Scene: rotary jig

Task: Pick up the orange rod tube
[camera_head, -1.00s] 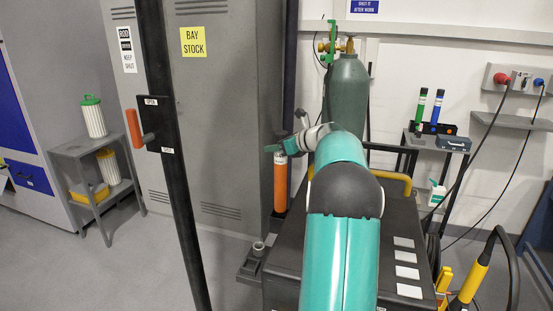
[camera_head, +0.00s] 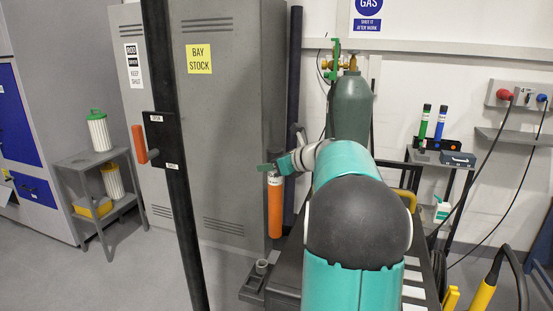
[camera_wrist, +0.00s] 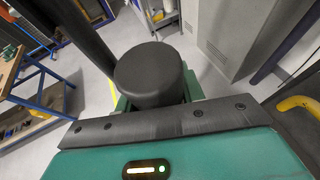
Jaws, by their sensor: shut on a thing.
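The orange rod tube (camera_head: 275,210) hangs upright at the end of my arm in the head view, in front of the right edge of the grey cabinet. Its lower end is above and apart from the small dark holder (camera_head: 252,291). My gripper (camera_head: 276,170) is shut on the tube near its top. In the wrist view the tube's black cap (camera_wrist: 150,72) stands between the green jaws, which are mostly hidden by the dark gripper edge.
The grey cabinet (camera_head: 235,120) and a dark upright post (camera_head: 165,90) stand to the left. A green gas cylinder (camera_head: 351,110) stands behind my arm. A shelf at right holds a green tube (camera_head: 424,122) and a blue tube (camera_head: 440,122). Floor at left is open.

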